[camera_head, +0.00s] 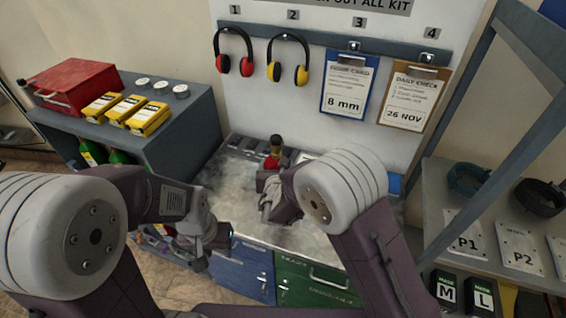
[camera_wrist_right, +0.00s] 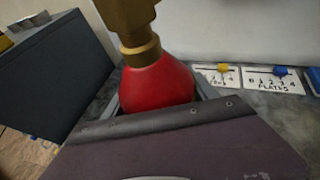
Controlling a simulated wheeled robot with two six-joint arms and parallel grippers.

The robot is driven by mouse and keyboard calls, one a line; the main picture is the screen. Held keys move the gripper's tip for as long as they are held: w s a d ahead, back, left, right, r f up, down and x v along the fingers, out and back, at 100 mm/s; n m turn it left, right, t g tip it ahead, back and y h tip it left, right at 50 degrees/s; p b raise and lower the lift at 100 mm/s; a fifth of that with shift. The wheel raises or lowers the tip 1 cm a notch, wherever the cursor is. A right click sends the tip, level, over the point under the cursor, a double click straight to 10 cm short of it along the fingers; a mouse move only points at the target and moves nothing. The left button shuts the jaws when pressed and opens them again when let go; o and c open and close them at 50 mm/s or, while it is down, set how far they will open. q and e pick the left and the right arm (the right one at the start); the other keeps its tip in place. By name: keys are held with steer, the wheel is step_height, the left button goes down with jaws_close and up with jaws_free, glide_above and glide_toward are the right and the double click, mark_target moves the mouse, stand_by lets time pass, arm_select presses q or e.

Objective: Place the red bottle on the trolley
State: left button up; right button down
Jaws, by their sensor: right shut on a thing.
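The red bottle (camera_head: 273,162) stands at the back of the grey worktop in the head view. Its brass and dark valve is on top. In the right wrist view the red bottle (camera_wrist_right: 158,84) fills the middle, with the brass valve (camera_wrist_right: 133,25) above it. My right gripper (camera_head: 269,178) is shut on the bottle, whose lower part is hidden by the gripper. My left gripper (camera_head: 214,246) hangs empty in front of the worktop's left side; its jaw gap is not clear. I cannot make out a trolley for certain.
The worktop (camera_head: 225,205) has blue and green drawers (camera_head: 310,283) below. A dark shelf unit (camera_head: 190,115) with a red case (camera_head: 75,85) stands left. Labelled plates (camera_wrist_right: 272,79) lie right of the bottle. A metal-framed rack (camera_head: 440,195) stands right.

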step_height(320, 180, down, 4)
steer(key=shift+w+r+p, duration=0.15)
steer(key=shift+p, duration=0.3)
steer(key=shift+c, duration=1.3)
jaws_free()
steer(key=shift+f, duration=0.25)
steer(key=shift+s, duration=0.2)
steer(key=b+v, duration=0.2)
steer(key=v, duration=1)
steer(key=shift+r, duration=0.15)
